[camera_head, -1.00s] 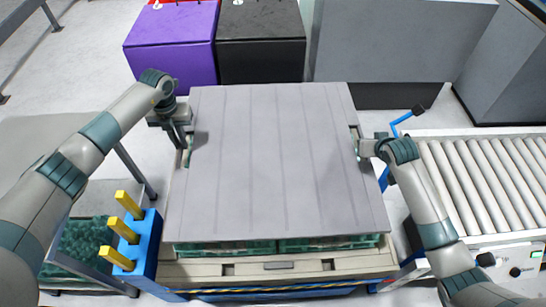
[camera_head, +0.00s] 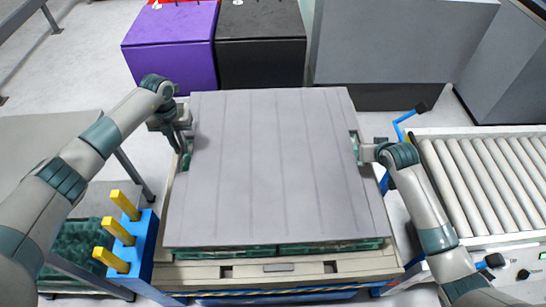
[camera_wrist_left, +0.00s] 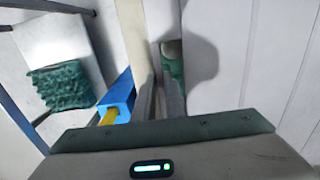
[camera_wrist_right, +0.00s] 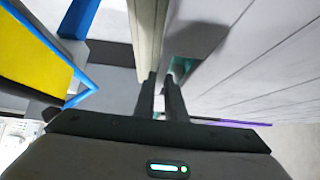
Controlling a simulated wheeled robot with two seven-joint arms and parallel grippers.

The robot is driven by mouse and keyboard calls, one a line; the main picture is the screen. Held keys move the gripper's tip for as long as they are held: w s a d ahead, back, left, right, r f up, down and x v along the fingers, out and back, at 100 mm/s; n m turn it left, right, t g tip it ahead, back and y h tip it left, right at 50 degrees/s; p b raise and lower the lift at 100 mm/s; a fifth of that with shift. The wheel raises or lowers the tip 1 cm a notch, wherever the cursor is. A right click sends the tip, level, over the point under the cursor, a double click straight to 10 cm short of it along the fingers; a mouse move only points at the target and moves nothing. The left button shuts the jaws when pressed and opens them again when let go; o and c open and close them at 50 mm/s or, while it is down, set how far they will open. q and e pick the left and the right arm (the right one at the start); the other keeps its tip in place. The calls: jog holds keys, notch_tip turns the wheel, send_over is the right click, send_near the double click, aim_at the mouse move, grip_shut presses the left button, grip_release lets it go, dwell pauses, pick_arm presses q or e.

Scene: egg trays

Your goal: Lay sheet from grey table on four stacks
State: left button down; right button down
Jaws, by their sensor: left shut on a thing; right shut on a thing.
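The sheet (camera_head: 275,165) is a large flat grey panel with faint grooves. It lies level over the green stacks (camera_head: 225,252), whose front edges show just under its near edge; the rest of the stacks is hidden. My left gripper (camera_head: 185,143) is shut on the sheet's left side at a notch, and it also shows in the left wrist view (camera_wrist_left: 160,105). My right gripper (camera_head: 363,152) is shut on the sheet's right side at a notch, also seen in the right wrist view (camera_wrist_right: 162,100). I cannot tell whether the sheet rests fully on the stacks.
The stacks stand on a beige pallet (camera_head: 280,268). A blue post with yellow pegs (camera_head: 125,230) stands at the left front, and a roller conveyor (camera_head: 480,185) at the right. Purple (camera_head: 170,50) and black (camera_head: 260,45) boxes and a grey cabinet (camera_head: 390,40) stand behind.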

pick_arm(q)
jog(key=shift+f+b, duration=0.45)
pick_arm(e)
jog(key=shift+f, duration=0.45)
pick_arm(q)
jog(key=c, duration=1.8)
grip_release()
pick_arm(e)
jog(key=c, duration=1.8)
grip_release()
pick_arm(q)
jog(key=shift+s, duration=0.1)
pick_arm(e)
jog(key=shift+s, duration=0.1)
pick_arm(q)
jog(key=shift+r, duration=0.1)
notch_tip(320, 180, up, 12)
jog(key=shift+f, duration=0.1)
pick_arm(e)
jog(key=shift+r, duration=0.1)
jog(key=v, duration=1.1)
jog(key=shift+s+d+r, duration=0.1)
jog(key=shift+s+r, duration=0.1)
jog(key=shift+s, duration=0.1)
